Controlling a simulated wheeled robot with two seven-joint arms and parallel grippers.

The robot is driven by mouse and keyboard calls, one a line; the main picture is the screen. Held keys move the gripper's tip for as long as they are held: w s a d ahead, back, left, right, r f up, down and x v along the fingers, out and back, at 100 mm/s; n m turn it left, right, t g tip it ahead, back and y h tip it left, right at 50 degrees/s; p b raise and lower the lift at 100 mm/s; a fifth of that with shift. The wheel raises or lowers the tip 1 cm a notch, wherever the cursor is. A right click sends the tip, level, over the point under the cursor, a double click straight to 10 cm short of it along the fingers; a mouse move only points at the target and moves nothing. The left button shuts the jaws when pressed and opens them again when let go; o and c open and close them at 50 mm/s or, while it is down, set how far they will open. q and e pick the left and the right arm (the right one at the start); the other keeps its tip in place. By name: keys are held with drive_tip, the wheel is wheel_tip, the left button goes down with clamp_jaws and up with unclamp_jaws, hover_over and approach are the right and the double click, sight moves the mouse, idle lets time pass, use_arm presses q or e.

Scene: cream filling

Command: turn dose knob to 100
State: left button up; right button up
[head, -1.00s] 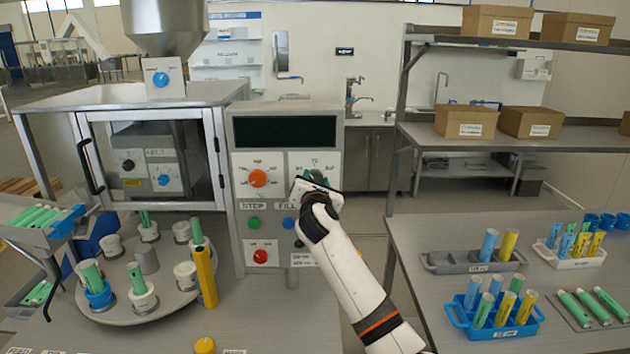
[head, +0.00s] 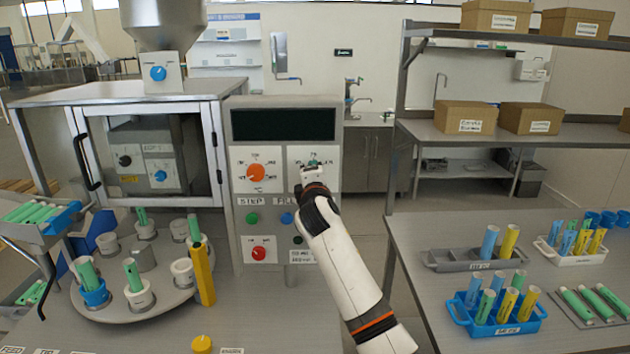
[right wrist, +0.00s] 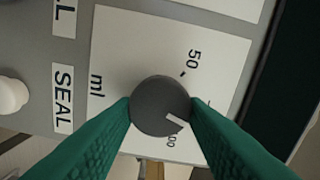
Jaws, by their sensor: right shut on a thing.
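The dose knob (right wrist: 158,106) is a round dark grey knob with a white pointer mark, on a white plate (right wrist: 118,45) marked "ml" and "50". In the right wrist view its mark points to the lower right, at a label ending in "00" whose start is hidden. My right gripper (right wrist: 162,112) is shut on the knob, with one green finger on each side. In the head view my right gripper (head: 313,172) is at the upper right of the control panel (head: 240,215) and covers the knob. My left gripper is not in view.
An orange knob (head: 256,172) sits left of my gripper, with green (head: 252,218), blue (head: 287,218) and red (head: 259,254) controls below. The panel's screen (head: 284,124) is dark. A carousel (head: 150,307) with tubes stands left, a table with tube racks right.

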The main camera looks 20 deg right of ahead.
drive_tip(key=shift+f+m+b, duration=0.15)
drive_tip(key=shift+m+b, duration=0.7)
drive_tip(key=shift+m, duration=1.15)
drive_tip(key=shift+f+m+b, duration=0.15)
drive_tip(key=shift+m+b, duration=0.7)
drive_tip(key=shift+m, duration=1.45)
drive_tip(key=o, duration=0.9)
drive_tip(key=shift+o, duration=0.2)
drive_tip(key=shift+s+r, duration=0.1)
drive_tip(key=b+v, duration=0.3)
drive_tip(key=v, duration=0.9)
